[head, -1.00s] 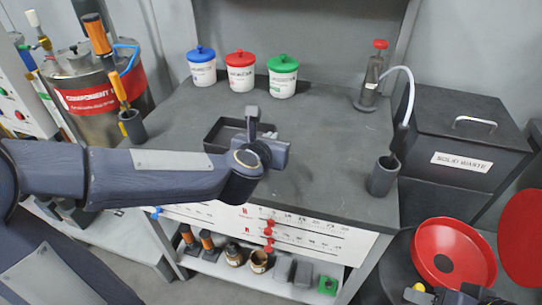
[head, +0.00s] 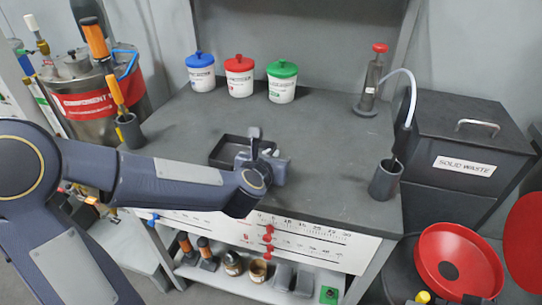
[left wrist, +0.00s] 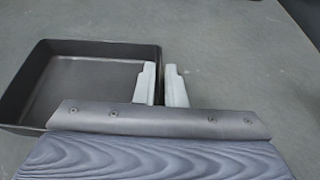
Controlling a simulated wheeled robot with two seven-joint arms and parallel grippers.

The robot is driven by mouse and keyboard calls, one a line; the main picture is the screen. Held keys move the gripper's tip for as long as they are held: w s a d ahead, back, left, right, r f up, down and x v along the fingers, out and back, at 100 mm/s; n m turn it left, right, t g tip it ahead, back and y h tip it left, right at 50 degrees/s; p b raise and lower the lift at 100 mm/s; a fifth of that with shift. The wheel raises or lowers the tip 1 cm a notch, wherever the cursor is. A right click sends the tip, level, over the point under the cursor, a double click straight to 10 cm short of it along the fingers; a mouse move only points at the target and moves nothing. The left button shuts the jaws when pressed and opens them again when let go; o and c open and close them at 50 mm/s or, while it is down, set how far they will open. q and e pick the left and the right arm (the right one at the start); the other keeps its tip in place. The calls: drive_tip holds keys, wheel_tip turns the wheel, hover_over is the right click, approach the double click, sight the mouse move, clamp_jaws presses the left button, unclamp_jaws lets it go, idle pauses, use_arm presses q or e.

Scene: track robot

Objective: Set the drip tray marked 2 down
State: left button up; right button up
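The drip tray (head: 224,150) is a shallow dark rectangular tray, low over the grey bench top or on it; I cannot tell whether its base touches. It also shows in the left wrist view (left wrist: 85,80). No number 2 is visible on it. My left gripper (head: 270,152) is at its right side. In the left wrist view the two pale fingers (left wrist: 161,85) stand close together on either side of the tray's right wall, one inside and one outside. They look closed on that wall. The tray's near part is hidden behind my wrist. My right gripper is not seen.
Blue-lidded (head: 201,75), red-lidded (head: 239,78) and green-lidded (head: 282,83) tubs stand at the bench's back. A dark cup (head: 385,180) is at the right edge, a red-topped bottle (head: 371,82) behind it. The bench (head: 325,140) is clear right of the tray.

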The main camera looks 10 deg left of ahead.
use_arm(q)
drive_tip(key=shift+o, duration=1.2)
drive_tip(key=shift+r, duration=0.15)
drive_tip(key=p+v, duration=0.2)
drive_tip(key=v, duration=1)
drive_tip(key=shift+s+d+r+m+h, duration=0.1)
drive_tip(key=shift+r+m+h, duration=0.15)
drive_tip(key=shift+m, duration=0.55)
drive_tip(key=s+a+f+m+g+h, duration=0.1)
drive_tip(key=s+m, duration=0.4)
drive_tip(key=m, duration=0.5)
drive_tip(key=s+a+f+m+g+h, duration=0.1)
drive_tip(key=s+a+f+m+g, duration=0.2)
drive_tip(key=s+m, duration=0.3)
drive_tip(key=s+a+f+m+g+h, duration=0.1)
drive_tip(key=s+a+m+g, duration=0.2)
drive_tip(key=m, duration=1.3)
drive_tip(key=s+g, duration=0.1)
drive_tip(key=s, duration=0.2)
drive_tip(key=shift+s+f, duration=0.2)
drive_tip(key=shift+f, duration=0.2)
